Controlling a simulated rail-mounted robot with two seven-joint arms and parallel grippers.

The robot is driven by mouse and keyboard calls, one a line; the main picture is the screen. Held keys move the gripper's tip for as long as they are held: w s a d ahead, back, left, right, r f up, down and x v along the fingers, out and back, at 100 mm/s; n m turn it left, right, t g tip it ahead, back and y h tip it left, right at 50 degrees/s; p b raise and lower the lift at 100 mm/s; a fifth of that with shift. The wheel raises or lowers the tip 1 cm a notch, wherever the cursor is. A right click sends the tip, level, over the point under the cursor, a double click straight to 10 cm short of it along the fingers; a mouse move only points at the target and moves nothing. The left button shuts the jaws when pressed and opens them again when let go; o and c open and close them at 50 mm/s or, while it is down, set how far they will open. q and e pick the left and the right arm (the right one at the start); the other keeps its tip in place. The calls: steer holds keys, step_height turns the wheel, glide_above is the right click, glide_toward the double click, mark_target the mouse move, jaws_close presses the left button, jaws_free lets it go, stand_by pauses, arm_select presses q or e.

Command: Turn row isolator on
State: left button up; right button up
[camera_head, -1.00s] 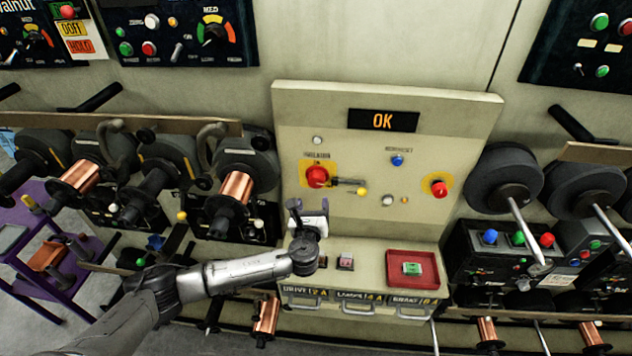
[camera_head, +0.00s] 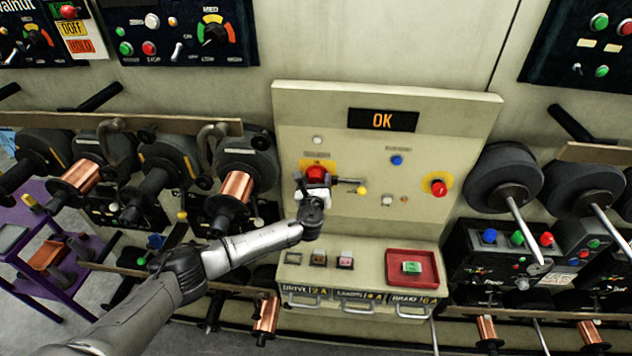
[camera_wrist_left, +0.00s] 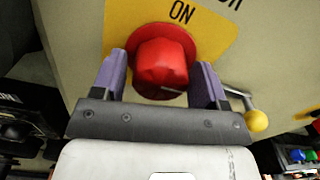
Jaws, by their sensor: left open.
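The row isolator is a red rotary knob (camera_head: 316,172) on a yellow plate, at the left of the beige panel (camera_head: 440,130). In the left wrist view the red knob (camera_wrist_left: 162,62) sits between the purple fingers, with the word ON on the plate (camera_wrist_left: 205,22) above it. My left gripper (camera_head: 314,180) is open and in front of the knob, a finger on each side; whether the fingers touch it I cannot tell. In the left wrist view the left gripper (camera_wrist_left: 160,82) hides the plate's lower part. My right gripper is not in view.
A lever with a yellow ball (camera_head: 362,190) sticks out just right of the knob. A blue button (camera_head: 397,160) and a red button on yellow (camera_head: 439,187) are farther right. A red tray (camera_head: 412,253) is on the ledge below. Copper spools (camera_head: 236,187) stand left.

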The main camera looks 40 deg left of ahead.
arm_select(q)
steer(key=shift+c, duration=0.4)
steer(key=c, duration=0.6)
steer(key=shift+o, duration=0.2)
steer(key=n+b, duration=0.3)
steer(key=n, duration=0.1)
steer(key=shift+f, duration=0.2)
steer(key=n+b, duration=0.3)
steer(key=n, duration=0.2)
steer(key=shift+n, duration=0.3)
steer(key=n+b, duration=0.3)
steer(key=n, duration=0.3)
steer(key=shift+r+b, duration=0.1)
steer(key=shift+b, duration=0.3)
steer(key=shift+r+n+b, duration=0.1)
steer(key=shift+n+b, duration=0.4)
steer(key=shift+n, duration=0.6)
steer(key=o, duration=0.6)
